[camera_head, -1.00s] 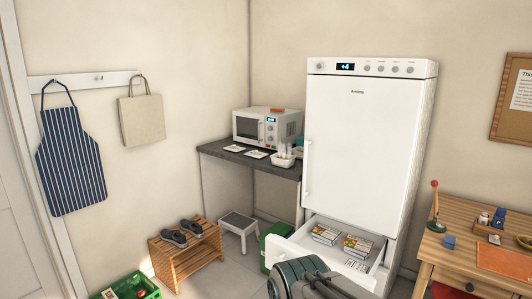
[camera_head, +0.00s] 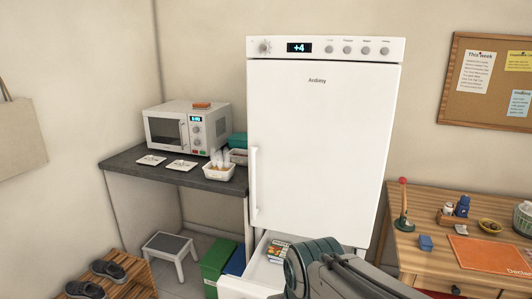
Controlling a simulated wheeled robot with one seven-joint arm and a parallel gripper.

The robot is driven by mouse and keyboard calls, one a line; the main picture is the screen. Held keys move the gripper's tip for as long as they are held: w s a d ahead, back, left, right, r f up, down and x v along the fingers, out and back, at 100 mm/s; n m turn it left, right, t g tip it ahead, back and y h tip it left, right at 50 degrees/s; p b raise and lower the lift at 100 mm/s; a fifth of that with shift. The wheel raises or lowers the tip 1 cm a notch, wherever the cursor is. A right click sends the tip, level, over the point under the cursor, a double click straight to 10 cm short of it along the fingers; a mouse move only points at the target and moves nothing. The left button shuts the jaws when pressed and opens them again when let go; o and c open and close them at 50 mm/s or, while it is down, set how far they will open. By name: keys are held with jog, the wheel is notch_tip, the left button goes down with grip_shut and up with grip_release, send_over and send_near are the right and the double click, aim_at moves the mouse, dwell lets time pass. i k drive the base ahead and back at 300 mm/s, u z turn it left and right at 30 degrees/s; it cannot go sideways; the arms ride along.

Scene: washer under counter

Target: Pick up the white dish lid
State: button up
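I cannot make out a white dish lid for certain in the head view. Two small flat white pieces (camera_head: 152,160) lie on the dark counter (camera_head: 130,172) in front of the microwave; I cannot tell what they are. A white basket (camera_head: 218,173) with upright pale items stands to their right. My arm shows at the bottom centre, in front of the fridge's open lower drawer, and hides part of it. The fingers of my gripper cannot be seen.
A tall white fridge (camera_head: 318,150) has its lower drawer (camera_head: 262,270) pulled out, with boxes inside. A step stool (camera_head: 170,250), a green bin (camera_head: 218,262) and a shoe rack (camera_head: 130,280) stand low at left. A wooden desk (camera_head: 420,250) with small items stands right.

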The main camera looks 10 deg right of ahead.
aim_at(182, 165)
jog(key=u, duration=0.3)
jog(key=i, duration=0.9)
jog(key=u, duration=0.9)
jog(key=i, duration=1.65)
jog(key=z, duration=0.75)
jog(key=i, duration=0.7)
jog(key=z, duration=0.4)
